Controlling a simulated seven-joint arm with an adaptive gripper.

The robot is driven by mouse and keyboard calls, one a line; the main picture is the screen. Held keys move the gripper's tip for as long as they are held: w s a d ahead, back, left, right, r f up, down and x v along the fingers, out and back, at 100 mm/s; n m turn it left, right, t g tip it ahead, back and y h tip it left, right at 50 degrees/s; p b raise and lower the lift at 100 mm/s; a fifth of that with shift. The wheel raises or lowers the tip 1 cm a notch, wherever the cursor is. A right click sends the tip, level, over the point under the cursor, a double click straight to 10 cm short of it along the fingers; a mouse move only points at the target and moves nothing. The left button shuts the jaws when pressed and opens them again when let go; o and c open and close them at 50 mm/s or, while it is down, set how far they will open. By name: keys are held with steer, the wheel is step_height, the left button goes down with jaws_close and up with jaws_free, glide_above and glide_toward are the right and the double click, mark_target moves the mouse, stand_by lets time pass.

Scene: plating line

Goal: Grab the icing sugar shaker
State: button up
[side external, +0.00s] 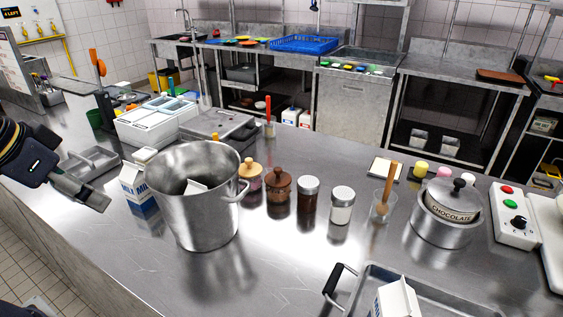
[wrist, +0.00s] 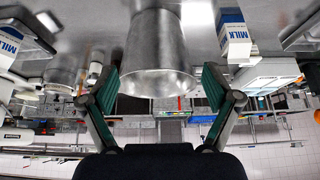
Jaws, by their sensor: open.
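A small clear jar of white contents with a silver lid (side external: 341,206) stands upright on the steel counter in the side external view; it looks like the icing sugar shaker, though I can read no label. A similar jar with dark contents (side external: 308,194) stands just left of it. My gripper (side external: 98,198) is at the far left, well apart from both, with the big pot between. In the wrist view my gripper (wrist: 158,98) has its two green-padded fingers spread wide, with nothing between them. I cannot pick out the white jar surely there.
A large steel pot (side external: 198,212) stands close in front of my gripper and fills the middle of the wrist view (wrist: 160,55). A milk carton (side external: 137,192) is beside it. Wooden-lidded jars (side external: 278,186), a glass (side external: 383,208) and a chocolate pot (side external: 443,229) line the counter. The front middle is clear.

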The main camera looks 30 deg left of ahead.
steer(key=shift+r, duration=0.1)
steer(key=w+d+r+m+t+h, duration=0.1)
steer(key=w+d+r, duration=0.2)
steer(key=w+r, duration=0.55)
steer(key=w+d+r+m+t, duration=0.1)
steer(key=w+d+r, duration=0.3)
steer(key=w, duration=0.7)
steer(key=m+g+h, duration=0.1)
steer(key=m+g, duration=0.2)
steer(key=g, duration=0.1)
glide_above(340, 195)
steer(key=s+a, duration=0.3)
steer(key=s, duration=0.2)
step_height(340, 195, down, 20)
steer(key=x, duration=0.9)
steer(key=shift+w+d+f, duration=0.2)
steer(key=shift+w+d, duration=0.05)
steer(key=shift+d, duration=0.05)
steer(key=shift+w+d+f, duration=0.25)
steer(key=shift+w+f, duration=0.25)
steer(key=shift+f, duration=0.25)
steer(key=shift+w+d+f, duration=0.2)
steer(key=shift+w+f, duration=0.3)
steer(key=shift+f, duration=0.25)
steer(key=shift+w+d+f, duration=0.25)
steer(key=shift+w+f, duration=0.2)
steer(key=shift+f, duration=0.35)
